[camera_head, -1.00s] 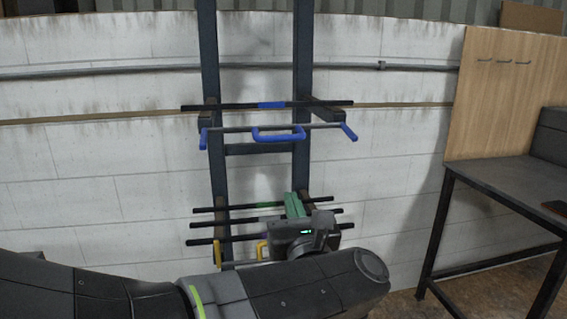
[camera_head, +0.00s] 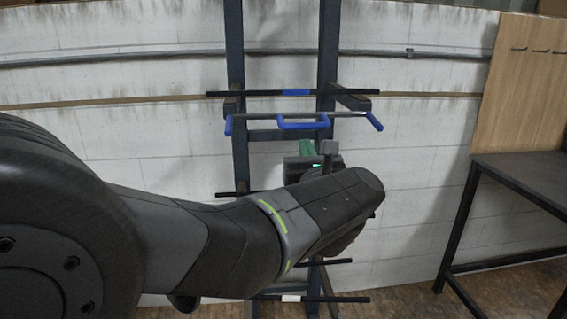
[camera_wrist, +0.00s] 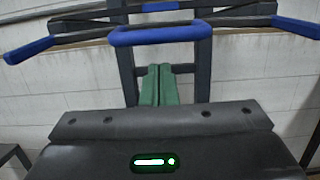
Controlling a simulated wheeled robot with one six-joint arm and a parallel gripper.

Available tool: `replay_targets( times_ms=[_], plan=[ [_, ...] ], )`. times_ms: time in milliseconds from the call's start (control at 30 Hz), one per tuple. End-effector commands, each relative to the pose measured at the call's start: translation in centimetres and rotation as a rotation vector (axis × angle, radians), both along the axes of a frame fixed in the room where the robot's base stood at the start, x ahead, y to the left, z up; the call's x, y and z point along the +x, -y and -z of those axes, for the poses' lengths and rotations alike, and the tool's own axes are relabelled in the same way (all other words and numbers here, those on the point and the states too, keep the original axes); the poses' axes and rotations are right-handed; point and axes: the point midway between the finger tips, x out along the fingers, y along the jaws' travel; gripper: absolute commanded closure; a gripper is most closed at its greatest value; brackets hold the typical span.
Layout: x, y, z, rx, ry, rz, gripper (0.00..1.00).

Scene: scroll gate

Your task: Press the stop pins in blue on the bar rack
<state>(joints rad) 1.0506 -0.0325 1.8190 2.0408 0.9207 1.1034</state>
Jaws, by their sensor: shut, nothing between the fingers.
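The bar rack (camera_head: 237,150) has two dark uprights. Its upper level carries a blue-banded black bar (camera_head: 296,92) on brackets. In front is a thin rod with a blue left end piece (camera_head: 228,125), a blue right end piece (camera_head: 374,121) and a blue U-shaped handle (camera_head: 303,125). The end pieces look like the stop pins. The wrist view shows the left end piece (camera_wrist: 28,50), handle (camera_wrist: 160,36) and right end piece (camera_wrist: 297,27). My gripper (camera_head: 306,148), with green fingers (camera_wrist: 158,85), is shut and empty, below the handle in both views.
Lower black bars, one with a white band (camera_head: 290,298), are partly hidden behind my arm. A dark table (camera_head: 520,168) and a wooden panel with hooks (camera_head: 525,80) stand at the right. A pale block wall is behind the rack.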

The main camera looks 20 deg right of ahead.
Motion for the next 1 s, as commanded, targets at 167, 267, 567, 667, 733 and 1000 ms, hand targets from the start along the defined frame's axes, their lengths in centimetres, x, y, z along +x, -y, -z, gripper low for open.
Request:
replay_targets(
  times_ms=[167, 267, 567, 667, 733, 1000],
  plan=[
    [0.0, 0.0, -1.4, 0.001, 0.000, 0.001, 1.00],
    [0.0, 0.0, -1.5, 0.001, -0.001, 0.001, 1.00],
    [0.0, 0.0, -1.4, 0.002, -0.002, 0.001, 1.00],
    [0.0, 0.0, -1.6, 0.003, -0.006, 0.001, 1.00],
    [-0.1, 0.0, -1.8, 0.004, -0.012, 0.001, 1.00],
    [-0.2, 0.0, -2.0, 0.014, -0.048, 0.000, 1.00]
  ],
)
